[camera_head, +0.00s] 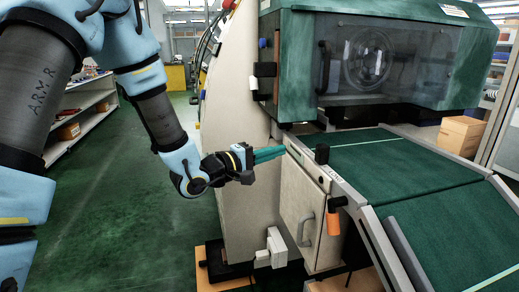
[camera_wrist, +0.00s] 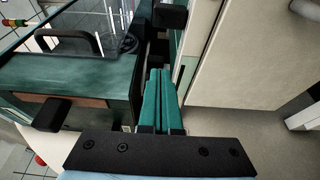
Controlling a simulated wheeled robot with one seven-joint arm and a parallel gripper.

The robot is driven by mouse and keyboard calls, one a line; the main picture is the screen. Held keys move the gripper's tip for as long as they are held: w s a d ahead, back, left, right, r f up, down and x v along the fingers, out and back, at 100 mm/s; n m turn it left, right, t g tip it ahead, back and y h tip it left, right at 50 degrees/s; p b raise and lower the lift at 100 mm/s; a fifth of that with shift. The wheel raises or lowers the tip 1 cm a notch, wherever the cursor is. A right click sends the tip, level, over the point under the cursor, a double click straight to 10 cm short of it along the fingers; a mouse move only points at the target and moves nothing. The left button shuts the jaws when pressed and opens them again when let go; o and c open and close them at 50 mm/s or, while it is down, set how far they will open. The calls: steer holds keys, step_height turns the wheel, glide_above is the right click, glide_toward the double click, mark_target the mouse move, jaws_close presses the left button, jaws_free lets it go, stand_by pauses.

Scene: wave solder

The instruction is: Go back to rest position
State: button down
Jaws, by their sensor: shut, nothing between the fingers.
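My gripper (camera_head: 268,154) is at the end of my outstretched arm, with its teal fingers pointing right toward the front edge of the wave solder machine (camera_head: 385,65). In the wrist view the two teal fingers (camera_wrist: 158,100) lie side by side, shut, with nothing visible between them. The fingertips are close to the machine's control strip (camera_head: 310,163) and a black knob (camera_head: 322,153). I cannot tell whether they touch it.
A green sloped conveyor (camera_head: 410,170) extends right from the machine. Below it is a beige cabinet door (camera_head: 302,215) with a handle. Shelves (camera_head: 85,115) stand at the left. A cardboard box (camera_head: 461,135) sits behind the conveyor. The green floor (camera_head: 130,230) left of the machine is open.

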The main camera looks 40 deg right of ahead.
steer(key=w+a+f+t+y, duration=0.3)
steer(key=w+a+t+y, duration=0.15)
steer(key=w+a, duration=0.6)
steer(key=w+a+f+t+y, duration=0.25)
steer(key=w+a+y, duration=0.4)
steer(key=a, duration=0.65)
steer(key=s+a+g+y+p, duration=0.1)
steer(key=s+a+y, duration=0.15)
steer(key=a, duration=0.55)
steer(key=s+a+y, duration=0.1)
steer(key=a+y, duration=0.2)
steer(key=a, duration=0.6)
steer(key=s+a+g+y, duration=0.1)
steer(key=s+a+g, duration=0.2)
steer(key=s+a, duration=0.5)
steer(key=shift+s+m+g, duration=0.4)
steer(key=shift+s, duration=0.05)
steer(key=shift+d+r, duration=0.1)
